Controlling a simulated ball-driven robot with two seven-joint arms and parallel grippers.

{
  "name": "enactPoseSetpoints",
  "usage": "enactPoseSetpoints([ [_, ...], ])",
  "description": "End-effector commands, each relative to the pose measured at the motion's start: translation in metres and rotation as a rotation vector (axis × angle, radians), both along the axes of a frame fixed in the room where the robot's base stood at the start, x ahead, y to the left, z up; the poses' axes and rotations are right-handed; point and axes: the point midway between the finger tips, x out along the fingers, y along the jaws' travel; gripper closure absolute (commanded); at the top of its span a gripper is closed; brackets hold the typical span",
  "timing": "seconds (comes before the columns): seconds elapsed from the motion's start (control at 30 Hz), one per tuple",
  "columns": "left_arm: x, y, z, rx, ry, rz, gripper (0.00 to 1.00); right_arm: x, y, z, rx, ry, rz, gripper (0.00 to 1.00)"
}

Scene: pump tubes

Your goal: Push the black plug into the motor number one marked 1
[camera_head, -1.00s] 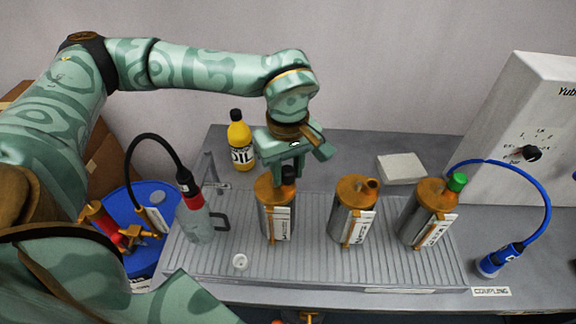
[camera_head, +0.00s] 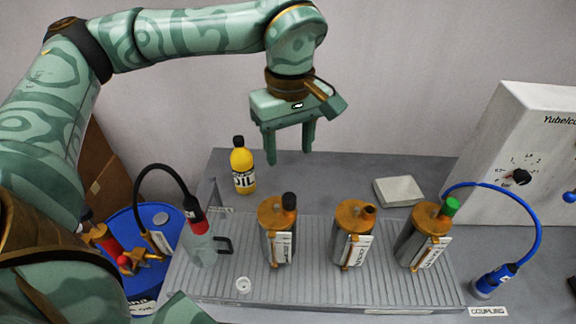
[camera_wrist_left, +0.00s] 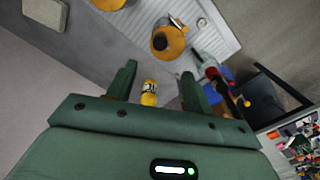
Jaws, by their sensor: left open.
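The black plug (camera_head: 289,201) sits upright in the top of the leftmost motor (camera_head: 277,240), a grey cylinder with an orange cap. In the left wrist view, the black plug (camera_wrist_left: 159,43) shows on that orange cap (camera_wrist_left: 170,45). The motor labels are too small to read, so I cannot tell which is number 1. My left gripper (camera_head: 288,154) is open and empty, above and behind the plug, clear of it. Its two fingers also show apart in the left wrist view (camera_wrist_left: 158,80).
The middle motor (camera_head: 352,240) has an open orange port; the right motor (camera_head: 420,240) has a green plug (camera_head: 448,207). A yellow oil bottle (camera_head: 243,170) stands behind. A jug (camera_head: 199,245), a blue drum (camera_head: 140,265) and a blue coupling hose (camera_head: 525,225) flank the ribbed tray (camera_head: 320,285).

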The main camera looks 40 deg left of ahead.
Motion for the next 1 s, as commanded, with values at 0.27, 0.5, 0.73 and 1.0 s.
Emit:
enactPoseSetpoints([
  [0.27,0.0,0.0,0.026,0.0,0.0,-0.001,0.48,0.002,0.0,0.006,0.0,-0.003,0.0,1.0],
  [0.5,0.0,0.0,0.026,0.0,0.001,-0.001,0.48,0.001,0.0,0.006,0.0,-0.003,0.0,1.0],
  [0.73,0.0,0.0,0.026,0.0,0.001,-0.001,0.48,0.001,0.0,0.006,0.0,-0.003,0.0,1.0],
  [1.0,0.0,0.0,0.026,0.0,0.0,0.0,0.48,0.001,0.001,0.006,0.001,-0.003,0.0,1.0],
])
